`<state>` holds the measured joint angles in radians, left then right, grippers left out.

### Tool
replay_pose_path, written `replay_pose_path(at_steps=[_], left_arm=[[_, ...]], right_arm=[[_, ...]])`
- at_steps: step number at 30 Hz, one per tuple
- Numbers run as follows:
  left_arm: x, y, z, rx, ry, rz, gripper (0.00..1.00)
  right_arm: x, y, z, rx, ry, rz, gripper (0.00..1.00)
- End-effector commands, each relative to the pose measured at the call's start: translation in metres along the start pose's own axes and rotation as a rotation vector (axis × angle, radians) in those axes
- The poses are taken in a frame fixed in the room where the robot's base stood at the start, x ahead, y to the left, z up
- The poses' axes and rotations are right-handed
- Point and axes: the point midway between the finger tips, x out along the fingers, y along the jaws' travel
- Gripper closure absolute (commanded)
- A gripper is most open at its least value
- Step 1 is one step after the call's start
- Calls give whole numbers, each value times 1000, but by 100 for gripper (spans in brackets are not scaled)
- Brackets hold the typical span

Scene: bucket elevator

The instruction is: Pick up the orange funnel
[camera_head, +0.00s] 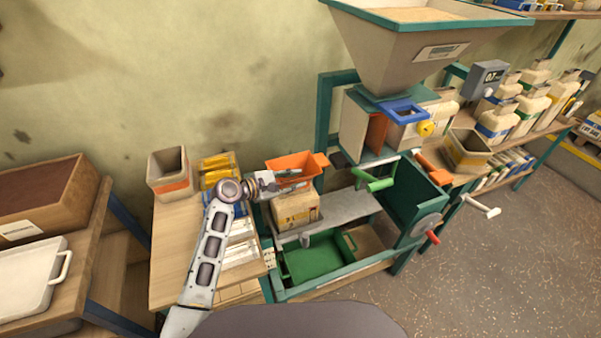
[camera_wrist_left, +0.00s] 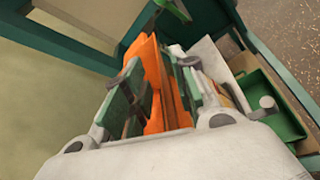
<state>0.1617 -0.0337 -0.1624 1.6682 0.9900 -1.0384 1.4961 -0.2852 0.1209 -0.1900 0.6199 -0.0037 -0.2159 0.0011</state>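The orange funnel (camera_head: 312,166) rests over a cardboard-coloured box (camera_head: 296,209) beside the machine in the head view. My left gripper (camera_head: 289,180) reaches it from the left, at its near side. In the left wrist view, the green-padded fingers of my left gripper (camera_wrist_left: 158,97) stand apart on both sides of an orange wall of the funnel (camera_wrist_left: 153,75). The fingers look open around this wall, and firm contact on both sides does not show. Part of the funnel is hidden by the fingers. My right gripper is not in view.
A large hopper (camera_head: 405,50) stands above the green-framed machine at the right. A green tray (camera_head: 318,262) sits low in front. A beige bin (camera_head: 169,172) and yellow packs (camera_head: 217,165) stand on the wooden table to the left. Bottles line the right shelf.

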Motion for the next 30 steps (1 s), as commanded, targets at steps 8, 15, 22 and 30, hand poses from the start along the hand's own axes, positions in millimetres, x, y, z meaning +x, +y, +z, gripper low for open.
replay_pose_path(at_steps=[8, 15, 22, 30], left_arm=[[26, 1, 0, 0, 0, 0, 73], [30, 1, 0, 1, 0, 0, 73], [30, 1, 0, 1, 0, 0, 73], [29, 1, 0, 0, 0, 0, 95]], right_arm=[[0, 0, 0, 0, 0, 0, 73], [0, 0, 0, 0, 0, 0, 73], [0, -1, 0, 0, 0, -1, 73], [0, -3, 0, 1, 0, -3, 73]])
